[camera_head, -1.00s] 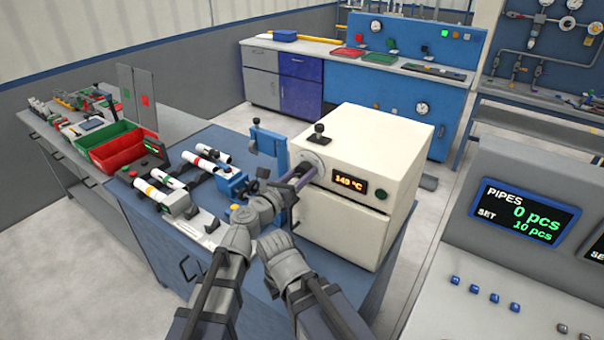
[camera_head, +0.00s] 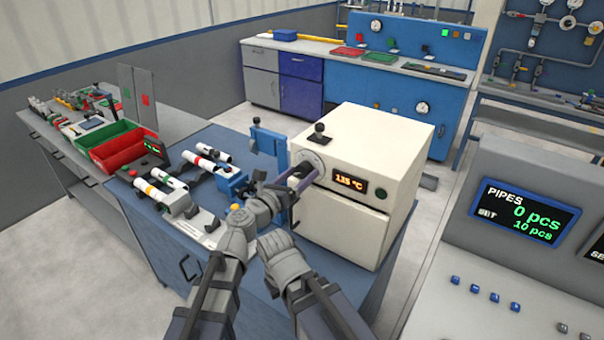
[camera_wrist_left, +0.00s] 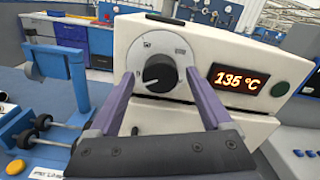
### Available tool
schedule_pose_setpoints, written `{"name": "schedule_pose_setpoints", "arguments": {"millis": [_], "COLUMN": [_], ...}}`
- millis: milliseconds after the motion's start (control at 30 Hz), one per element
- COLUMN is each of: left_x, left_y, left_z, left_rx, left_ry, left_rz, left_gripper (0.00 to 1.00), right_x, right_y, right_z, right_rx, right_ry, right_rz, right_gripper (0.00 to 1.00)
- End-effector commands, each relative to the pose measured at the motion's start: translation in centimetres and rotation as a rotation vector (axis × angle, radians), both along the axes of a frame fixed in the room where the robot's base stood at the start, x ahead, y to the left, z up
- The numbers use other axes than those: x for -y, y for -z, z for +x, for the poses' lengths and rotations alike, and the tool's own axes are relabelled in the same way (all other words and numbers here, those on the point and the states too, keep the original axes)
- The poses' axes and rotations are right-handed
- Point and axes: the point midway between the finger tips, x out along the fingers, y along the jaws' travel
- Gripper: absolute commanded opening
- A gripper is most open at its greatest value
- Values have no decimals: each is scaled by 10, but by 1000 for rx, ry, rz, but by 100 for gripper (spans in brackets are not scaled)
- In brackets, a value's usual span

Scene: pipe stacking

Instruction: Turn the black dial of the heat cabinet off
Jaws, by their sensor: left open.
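The heat cabinet (camera_head: 345,215) is a cream box with an orange display (camera_head: 350,184). The display also shows in the left wrist view (camera_wrist_left: 238,79) and reads 135 °C. The black dial (camera_wrist_left: 160,72) sits on a round pale plate on the cabinet front, with a light mark pointing to its lower left. My left gripper (camera_wrist_left: 160,78) is open, its purple fingers on either side of the dial; I cannot tell whether they touch it. In the head view the left gripper (camera_head: 302,180) partly covers the dial. My right gripper is not visible.
A black-knobbed lever (camera_head: 319,131) stands on the cabinet top. A blue clamp stand (camera_head: 268,143) and white pipes (camera_head: 206,162) are left of the cabinet. Red and green bins (camera_head: 115,145) stand farther left. A grey console (camera_head: 530,250) is at right.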

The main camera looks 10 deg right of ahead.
Motion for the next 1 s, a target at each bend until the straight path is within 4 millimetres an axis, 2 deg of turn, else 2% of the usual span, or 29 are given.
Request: {"name": "schedule_pose_setpoints", "arguments": {"millis": [300,400,867,933,1000], "left_x": [-37,-45,-46,-47,-48], "left_y": [0,0,0,2,8], "left_z": [-39,-46,-47,-47,-48], "left_rx": [0,0,1,19,77], "left_ry": [0,-1,2,8,29], "left_rz": [0,0,2,33,135], "left_gripper": [83,83,83,83,83], "right_x": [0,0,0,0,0], "right_y": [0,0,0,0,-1], "right_z": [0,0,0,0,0], "right_rx": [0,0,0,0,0], "right_ry": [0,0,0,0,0], "right_rz": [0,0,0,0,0], "right_gripper": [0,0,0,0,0]}}
